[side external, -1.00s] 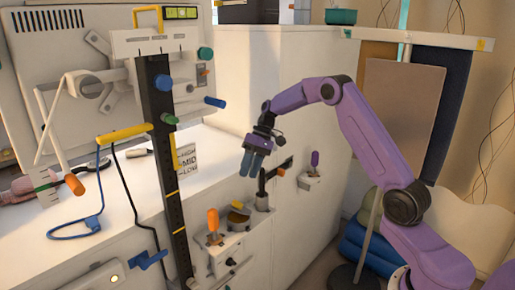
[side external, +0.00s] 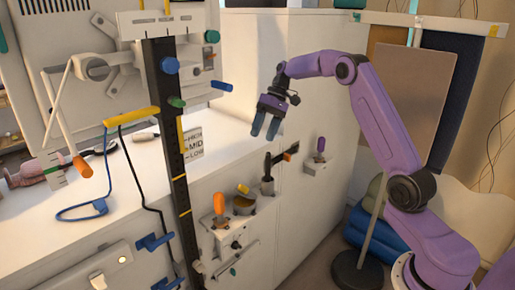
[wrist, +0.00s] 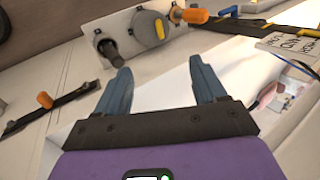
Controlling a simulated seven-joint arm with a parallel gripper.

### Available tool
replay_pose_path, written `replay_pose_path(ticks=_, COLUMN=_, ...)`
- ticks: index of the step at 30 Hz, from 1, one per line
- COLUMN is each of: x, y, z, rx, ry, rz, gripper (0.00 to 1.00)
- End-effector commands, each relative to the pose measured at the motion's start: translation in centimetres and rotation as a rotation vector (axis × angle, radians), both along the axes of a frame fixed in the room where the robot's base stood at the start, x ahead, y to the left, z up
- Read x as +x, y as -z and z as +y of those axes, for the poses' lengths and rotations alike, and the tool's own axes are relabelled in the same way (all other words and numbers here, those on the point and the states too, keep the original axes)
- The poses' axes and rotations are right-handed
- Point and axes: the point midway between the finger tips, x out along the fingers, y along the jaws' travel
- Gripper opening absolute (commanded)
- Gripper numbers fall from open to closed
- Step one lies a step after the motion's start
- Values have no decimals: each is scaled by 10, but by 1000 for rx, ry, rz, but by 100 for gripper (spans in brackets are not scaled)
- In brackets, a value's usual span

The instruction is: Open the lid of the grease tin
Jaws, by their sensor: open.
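The grease tin appears to be the small round brown cup (side external: 243,206) on the white front panel in the side view, with a yellow tab (side external: 243,188) above it. In the wrist view a round grey disc, which looks like its lid (wrist: 146,30), shows beyond the fingers with a yellow tab (wrist: 160,28) at its edge. I cannot tell for sure how far the lid is open. My gripper (side external: 265,132) is open and empty, with blue fingers pointing down, well above the tin and apart from it. In the wrist view my gripper (wrist: 160,66) has nothing between its fingers.
An orange handle (side external: 219,203) stands left of the tin. A dark upright handle (side external: 267,167) in a grey holder stands right of it, and a purple handle (side external: 321,144) farther right. A dark vertical rail (side external: 172,130) stands left. The white top is clear near the edge.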

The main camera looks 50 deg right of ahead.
Motion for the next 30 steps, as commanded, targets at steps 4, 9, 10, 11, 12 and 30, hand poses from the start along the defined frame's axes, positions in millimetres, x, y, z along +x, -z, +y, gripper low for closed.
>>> replay_pose_path(ticks=4, x=1, y=-2, z=4, rx=-17, ry=177, rz=98, gripper=70)
replay_pose_path(ticks=9, x=1, y=-4, z=9, rx=-45, ry=481, rz=259, gripper=70)
replay_pose_path(ticks=10, x=1, y=-5, z=11, rx=-49, ry=534, rz=287, gripper=70)
replay_pose_path(ticks=11, x=1, y=-6, z=12, rx=-55, ry=589, rz=313, gripper=70)
replay_pose_path(ticks=12, x=1, y=-6, z=12, rx=-61, ry=664, rz=351, gripper=70)
replay_pose_path(ticks=30, x=0, y=-9, z=24, rx=-100, ry=1367, rz=668, gripper=70)
